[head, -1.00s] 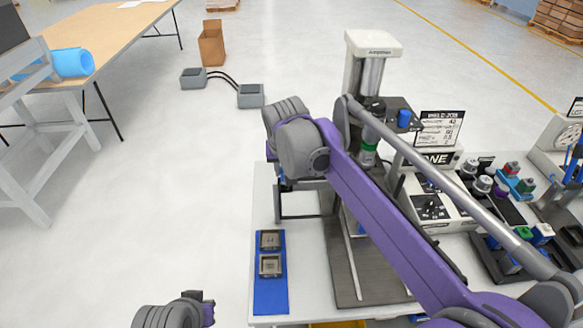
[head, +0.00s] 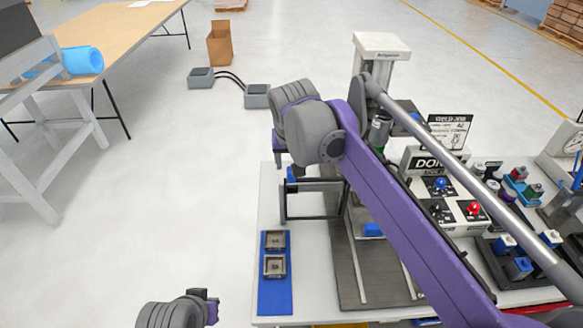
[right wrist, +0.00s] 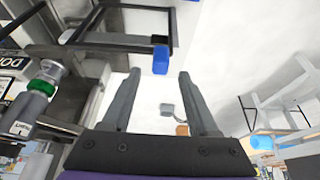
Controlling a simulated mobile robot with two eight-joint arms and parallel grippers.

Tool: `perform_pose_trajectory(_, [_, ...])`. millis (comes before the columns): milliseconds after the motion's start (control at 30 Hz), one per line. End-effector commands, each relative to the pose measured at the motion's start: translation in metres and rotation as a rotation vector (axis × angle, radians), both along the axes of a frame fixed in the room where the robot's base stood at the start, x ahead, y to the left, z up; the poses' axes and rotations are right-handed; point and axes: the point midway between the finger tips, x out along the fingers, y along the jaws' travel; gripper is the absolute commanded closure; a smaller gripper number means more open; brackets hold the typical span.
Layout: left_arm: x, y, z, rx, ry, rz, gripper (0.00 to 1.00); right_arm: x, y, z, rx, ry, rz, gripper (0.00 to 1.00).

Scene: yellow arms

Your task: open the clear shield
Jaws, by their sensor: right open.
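The clear shield shows as a dark rectangular frame (head: 312,217) at the front left of the press; its clear pane is hard to make out. A blue knob (head: 291,175) is at its upper left corner. In the right wrist view the frame (right wrist: 113,42) and blue knob (right wrist: 160,60) are ahead of the fingertips. My right gripper (right wrist: 158,77) is open, with the knob just beyond and between its tips, apparently not held. In the head view its fingers are mostly hidden by the wrist. My left gripper (head: 212,306) is low in the picture, away from the shield; its jaws are unclear.
The press column (head: 382,60) stands behind my right arm. A blue tray (head: 274,295) with two square parts lies on the white table (head: 262,225), left of the press. A control box (head: 440,200) and several coloured blocks stand on the right.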

Motion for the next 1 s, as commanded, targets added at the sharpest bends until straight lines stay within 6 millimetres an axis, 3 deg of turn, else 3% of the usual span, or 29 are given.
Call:
perform_pose_trajectory(100, [0.001, 0.0, 0.003, 0.0, -0.002, 0.0, 1.0, -0.01, 0.0, 0.024, 0.0, 0.0, 0.002, 0.4])
perform_pose_trajectory(333, [0.003, 0.0, 0.005, 0.0, -0.005, 0.0, 1.0, -0.02, 0.0, 0.05, 0.0, 0.0, 0.0, 0.4])
perform_pose_trajectory(867, [0.003, 0.0, 0.005, 0.0, -0.005, 0.0, 1.0, -0.022, -0.001, 0.054, 0.0, 0.0, 0.0, 0.4])
perform_pose_trajectory(1000, [0.003, 0.0, 0.005, 0.0, -0.005, 0.0, 1.0, -0.03, -0.013, 0.048, 0.001, -0.004, -0.002, 0.4])
